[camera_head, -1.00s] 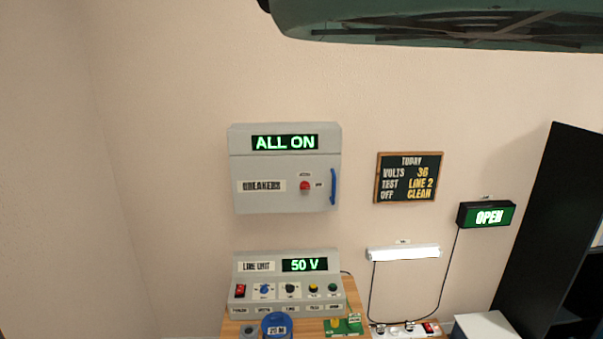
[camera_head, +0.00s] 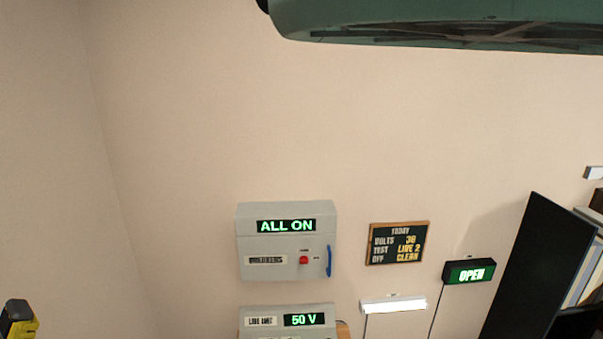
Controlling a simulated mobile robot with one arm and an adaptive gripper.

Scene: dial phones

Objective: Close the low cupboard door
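No low cupboard door can be made out in the head view. My gripper is not in view. A tall dark panel (camera_head: 522,268) leans across the right side of the picture, with a dark shelf unit beside it; I cannot tell whether it belongs to a cupboard.
A grey breaker box (camera_head: 287,243) reading ALL ON hangs on the wall above the 50 V line unit (camera_head: 262,321). A blackboard (camera_head: 398,243), a lit tube (camera_head: 393,304) and an OPEN sign (camera_head: 469,271) are right. A green object (camera_head: 430,28) crosses the top; a yellow-black object (camera_head: 20,320) shows lower left.

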